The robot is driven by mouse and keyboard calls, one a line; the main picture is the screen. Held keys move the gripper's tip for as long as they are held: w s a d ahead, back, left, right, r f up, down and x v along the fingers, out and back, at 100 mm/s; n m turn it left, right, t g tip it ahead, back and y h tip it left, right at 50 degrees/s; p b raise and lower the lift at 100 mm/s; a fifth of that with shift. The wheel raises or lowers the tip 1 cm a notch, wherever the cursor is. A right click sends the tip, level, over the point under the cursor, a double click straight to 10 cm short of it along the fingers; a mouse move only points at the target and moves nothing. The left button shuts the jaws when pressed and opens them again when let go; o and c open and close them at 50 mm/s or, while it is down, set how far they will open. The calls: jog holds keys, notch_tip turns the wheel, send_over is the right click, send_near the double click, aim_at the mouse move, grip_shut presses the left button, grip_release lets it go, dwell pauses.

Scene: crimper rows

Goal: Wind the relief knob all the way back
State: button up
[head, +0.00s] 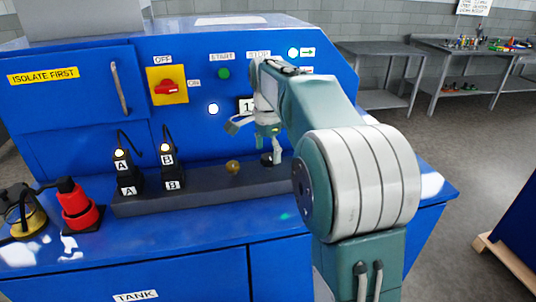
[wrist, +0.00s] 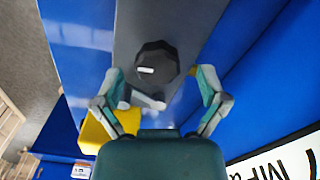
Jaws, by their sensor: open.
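The relief knob appears to be the black ribbed knob (wrist: 155,60) with a white mark on its top, seen from above in the wrist view. In the head view a dark knob (head: 267,160) stands near the right end of the grey ledge, partly hidden by my gripper. My gripper (head: 254,142) is above that end of the ledge, pointing down. In the wrist view my gripper (wrist: 160,76) is open, with one finger on each side of the knob and a visible gap to both. I cannot tell the height left between fingertips and knob.
A brass knob (head: 232,167) stands on the grey ledge (head: 205,192), left of the dark knob. Levers A (head: 126,172) and B (head: 170,168) are further left. The blue panel behind carries a red rotary switch (head: 166,88) and buttons. A red-and-black object (head: 76,204) stands at left.

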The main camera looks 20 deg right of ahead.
jog(key=shift+f, duration=0.35)
jog(key=shift+d+f, duration=0.15)
jog(key=shift+d, duration=0.25)
jog(key=c, duration=1.1)
jog(key=shift+a, duration=0.1)
jog(key=shift+c, duration=0.2)
